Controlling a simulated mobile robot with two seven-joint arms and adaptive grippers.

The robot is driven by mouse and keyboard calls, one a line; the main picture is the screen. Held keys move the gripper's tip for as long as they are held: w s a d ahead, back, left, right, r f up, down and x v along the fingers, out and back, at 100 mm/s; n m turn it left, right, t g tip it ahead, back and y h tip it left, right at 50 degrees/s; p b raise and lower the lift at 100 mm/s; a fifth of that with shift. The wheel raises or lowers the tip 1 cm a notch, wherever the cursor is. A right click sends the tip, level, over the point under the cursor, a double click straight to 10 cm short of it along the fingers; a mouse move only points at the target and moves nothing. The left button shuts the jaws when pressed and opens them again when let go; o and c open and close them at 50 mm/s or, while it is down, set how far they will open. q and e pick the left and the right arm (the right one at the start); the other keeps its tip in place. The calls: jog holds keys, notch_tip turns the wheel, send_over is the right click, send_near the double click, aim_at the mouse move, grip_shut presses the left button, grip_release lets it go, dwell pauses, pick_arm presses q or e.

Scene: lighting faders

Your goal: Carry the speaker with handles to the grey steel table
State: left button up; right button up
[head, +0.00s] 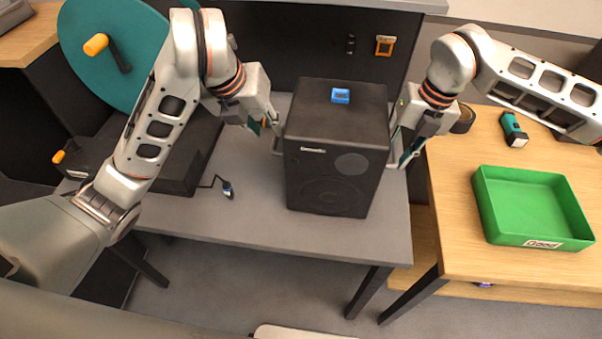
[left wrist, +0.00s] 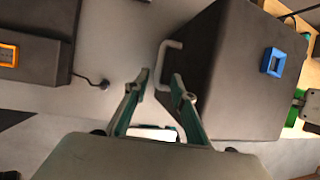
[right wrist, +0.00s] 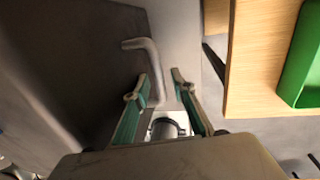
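The black speaker (head: 325,190) stands upright on a grey-topped table (head: 250,215), with a small blue square item (head: 340,95) on its top. Its pale bar handles are on its left and right sides. My left gripper (head: 265,128) is at the left side; in the left wrist view its fingers (left wrist: 161,78) are apart, with the lower part of the left handle (left wrist: 162,62) between the tips. My right gripper (head: 408,150) is at the right side; in the right wrist view its fingers (right wrist: 158,76) are apart with the right handle (right wrist: 153,62) between them. Contact cannot be told.
A wooden table (head: 450,215) on the right holds a green tray (head: 530,205), a teal torch-like item (head: 513,128) and a dark roll (head: 464,118). A black box (head: 185,160) and a cable end (head: 228,190) lie left of the speaker. A teal disc (head: 85,50) stands behind.

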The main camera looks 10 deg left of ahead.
notch_tip(320, 180, up, 12)
jog(key=d, duration=0.2)
jog(key=shift+d+f, duration=0.1)
jog(key=shift+f, duration=0.05)
dwell(0.6)
